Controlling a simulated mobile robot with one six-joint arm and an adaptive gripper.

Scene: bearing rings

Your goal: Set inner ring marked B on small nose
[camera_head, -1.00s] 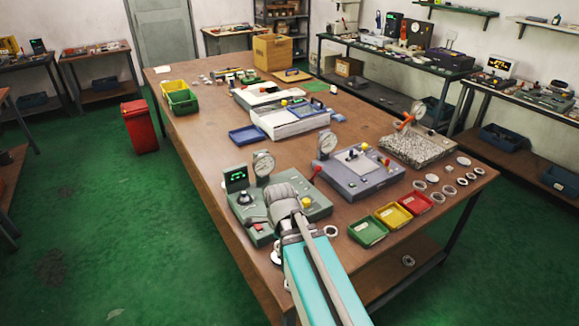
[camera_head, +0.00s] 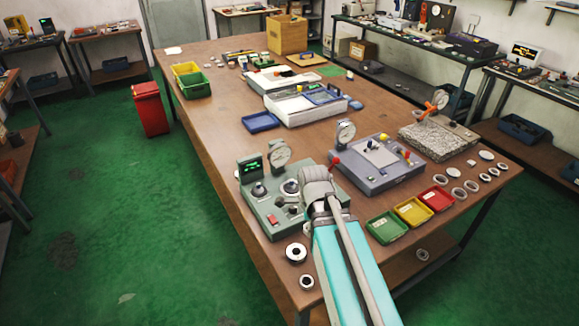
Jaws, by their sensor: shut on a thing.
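The green bench fixture (camera_head: 270,226) stands near the table's front left with a dial and a small green-lit display. Two upright round noses show on its top, a left one (camera_head: 258,189) and a right one (camera_head: 290,187); I cannot tell their sizes apart surely. My gripper (camera_head: 316,190) is seen from behind, over the fixture's right part. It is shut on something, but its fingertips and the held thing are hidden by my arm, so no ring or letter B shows. Two loose rings lie on the table's front edge, a larger one (camera_head: 296,253) and a smaller one (camera_head: 306,283).
A grey-blue fixture (camera_head: 375,172) stands to the right, with a granite block (camera_head: 437,140) beyond. Green (camera_head: 386,228), yellow (camera_head: 412,211) and red (camera_head: 437,199) trays lie in front. Several rings lie at the right edge. A blue tray (camera_head: 262,122) lies behind.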

